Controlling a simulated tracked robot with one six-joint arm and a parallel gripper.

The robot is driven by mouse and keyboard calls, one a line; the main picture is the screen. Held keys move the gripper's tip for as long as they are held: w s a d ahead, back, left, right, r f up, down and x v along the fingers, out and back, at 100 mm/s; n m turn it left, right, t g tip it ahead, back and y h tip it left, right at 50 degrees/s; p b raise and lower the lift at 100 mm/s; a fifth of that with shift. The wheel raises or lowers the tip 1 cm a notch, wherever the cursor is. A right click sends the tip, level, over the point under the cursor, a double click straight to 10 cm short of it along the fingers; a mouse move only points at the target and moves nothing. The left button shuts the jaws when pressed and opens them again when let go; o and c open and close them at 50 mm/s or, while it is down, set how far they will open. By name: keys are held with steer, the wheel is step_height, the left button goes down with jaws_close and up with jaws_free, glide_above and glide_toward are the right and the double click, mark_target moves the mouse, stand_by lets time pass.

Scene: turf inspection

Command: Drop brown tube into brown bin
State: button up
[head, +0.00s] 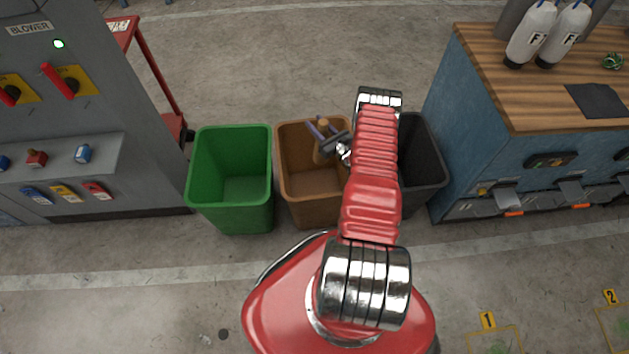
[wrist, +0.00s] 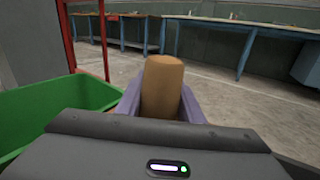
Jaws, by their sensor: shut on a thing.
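The brown tube (wrist: 163,88) stands upright between the two purple fingers of my gripper (wrist: 161,104) in the wrist view. My gripper is shut on it. In the head view my gripper (head: 319,130) is over the brown bin (head: 311,211), with the tube (head: 322,150) hanging in its fingers above the bin's opening. My arm hides the right part of the brown bin. How far the tube's lower end is above or below the rim I cannot tell.
A green bin (head: 232,213) stands left of the brown bin, and a dark bin (head: 421,178) stands right, partly behind my arm. A grey blower panel (head: 75,120) is at the left. A blue cabinet (head: 470,120) with a wooden top is at the right.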

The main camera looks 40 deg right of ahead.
steer(key=o, duration=1.4)
steer(key=s, duration=0.9)
steer(key=s+a, duration=0.1)
steer(key=s, duration=0.4)
steer(key=shift+w+f, duration=0.1)
